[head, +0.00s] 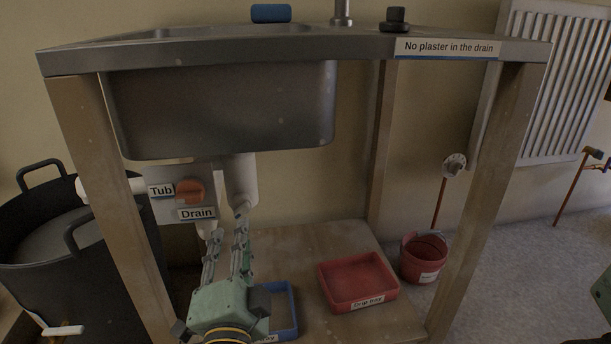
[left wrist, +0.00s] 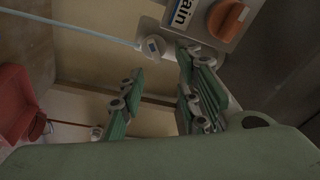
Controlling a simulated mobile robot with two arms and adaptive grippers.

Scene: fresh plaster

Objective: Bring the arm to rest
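My left gripper (head: 228,222) is under the sink, its fingers pointing up just below the valve box with the orange knob (head: 190,191) and the white drain pipe (head: 241,180). The fingers stand apart with nothing seen between them. In the left wrist view the open fingers (left wrist: 160,75) also show a clear gap, with the orange knob (left wrist: 228,18) and part of the Drain label beyond them. The knob lies between the Tub label (head: 161,190) and the Drain label (head: 197,213). A green part of mine shows at the lower right corner of the head view; no right fingers show.
A blue tray (head: 291,323) lies partly behind my left gripper. A red drip tray (head: 358,282) is on the shelf (head: 300,242), with a red bucket (head: 423,258) right of it. Table legs, the sink basin (head: 225,110) and a black tub (head: 30,250) bound the space.

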